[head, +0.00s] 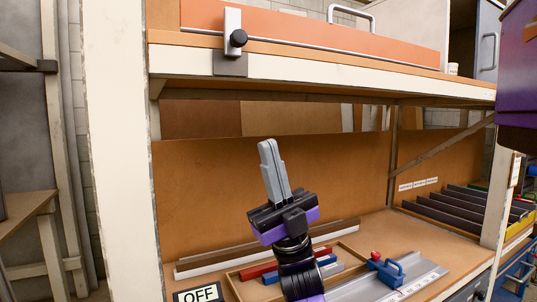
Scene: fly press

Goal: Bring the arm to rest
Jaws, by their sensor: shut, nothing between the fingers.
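My gripper (267,146) is in the middle of the head view, pointing up and a little to the left. Its two grey fingers are together and hold nothing. My wrist, black and purple, rises from the bottom edge in front of the bench. The gripper is in front of the brown back panel, below the upper shelf, and touches nothing that I can see.
A shelf (300,75) with an orange panel is above the gripper. White posts (118,150) flank the bench.

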